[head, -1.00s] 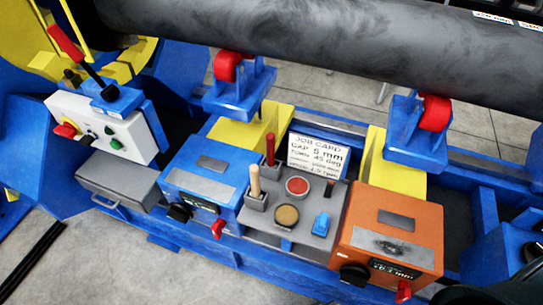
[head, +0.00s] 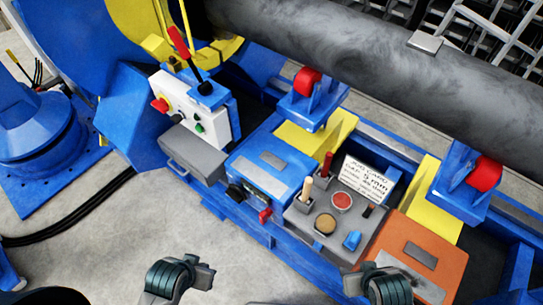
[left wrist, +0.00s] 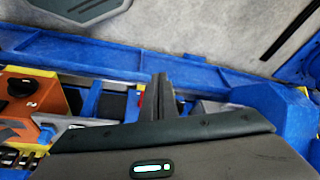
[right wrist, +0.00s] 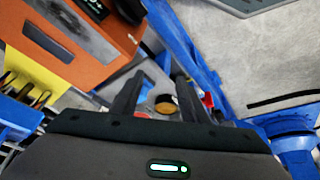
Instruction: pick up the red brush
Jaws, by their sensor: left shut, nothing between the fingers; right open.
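The red brush (head: 327,163) stands upright in a small dark holder on the grey tray (head: 301,228), with its red handle up. A pale wooden-handled brush (head: 307,188) stands in a holder in front of it. My right gripper (head: 356,281) is low in the head view, in front of the tray and apart from the brush. In the right wrist view its fingers (right wrist: 158,85) are open and empty. My left gripper (head: 203,272) is left of it over the floor side. In the left wrist view its fingers (left wrist: 162,90) are shut and empty. The red brush is not clear in either wrist view.
The tray also holds a red pot (head: 342,202), a brown pot (head: 325,224) and a blue item (head: 352,240). A job card (head: 369,179) stands behind. A blue box (head: 262,172) and an orange box (head: 415,255) flank the tray. A large pipe (head: 380,68) lies above.

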